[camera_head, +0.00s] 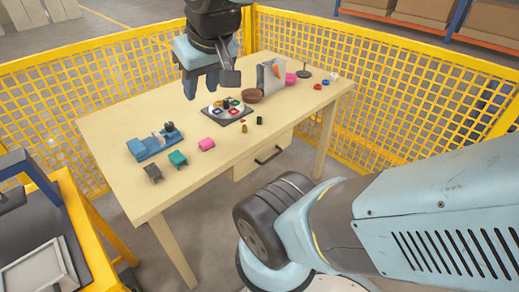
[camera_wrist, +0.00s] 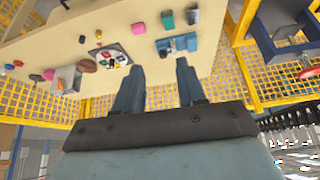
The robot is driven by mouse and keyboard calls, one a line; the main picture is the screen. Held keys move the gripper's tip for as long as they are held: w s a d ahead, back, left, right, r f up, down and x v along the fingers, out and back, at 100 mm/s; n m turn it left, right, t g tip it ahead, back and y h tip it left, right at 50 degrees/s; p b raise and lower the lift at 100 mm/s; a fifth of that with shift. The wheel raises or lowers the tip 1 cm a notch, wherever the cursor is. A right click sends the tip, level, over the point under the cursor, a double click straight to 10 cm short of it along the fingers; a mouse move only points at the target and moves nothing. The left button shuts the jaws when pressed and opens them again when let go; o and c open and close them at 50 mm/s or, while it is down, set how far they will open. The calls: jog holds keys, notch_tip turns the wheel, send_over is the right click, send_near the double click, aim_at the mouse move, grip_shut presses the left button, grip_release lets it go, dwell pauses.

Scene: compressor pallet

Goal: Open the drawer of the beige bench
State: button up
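The beige bench (camera_head: 110,125) stands in the middle of the head view, and its top (camera_wrist: 205,60) also shows in the wrist view. Its drawer (camera_head: 245,166) hangs under the front edge, right of the middle. The drawer looks closed, with a dark bar handle (camera_head: 268,156) on its front. My gripper (camera_head: 202,92) is above the bench top, toward the back, well apart from the handle. In the wrist view my gripper (camera_wrist: 160,62) has its two fingers spread with nothing between them. The drawer is not clearly seen in the wrist view.
On the bench are a blue vise-like tool (camera_head: 155,143), a tray with coloured parts (camera_head: 227,111), a brown bowl (camera_head: 252,96), a grey holder (camera_head: 270,76) and small blocks. Yellow mesh fencing (camera_head: 390,95) encloses the back and right. A yellow-framed table (camera_head: 85,235) stands front left.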

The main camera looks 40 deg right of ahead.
jog(key=w+d+f+m+g+y, duration=0.25)
jog(key=w+d+f+y, duration=0.25)
jog(key=d+f, duration=0.5)
jog(key=w+d+f+m+g+y, duration=0.1)
jog(key=w+d+f+g+y, duration=0.3)
jog(key=d+f, duration=0.6)
jog(key=s+d+f+m+t, duration=0.35)
jog(key=d+f+t, duration=0.25)
jog(key=f, duration=0.4)
jog(key=s+d+f+m+t, duration=0.2)
jog(key=s+d+f+t, duration=0.3)
jog(key=f, duration=0.4)
jog(key=s+d+f+m+t, duration=0.3)
jog(key=d+f+t, duration=0.3)
jog(key=f+t, duration=0.3)
jog(key=w+a+r+g, duration=0.1)
jog(key=w+a, duration=0.5)
jog(key=w, duration=0.6)
jog(key=shift+a+r, duration=0.15)
jog(key=shift+r, duration=0.1)
jog(key=shift+c, duration=0.4)
grip_shut()
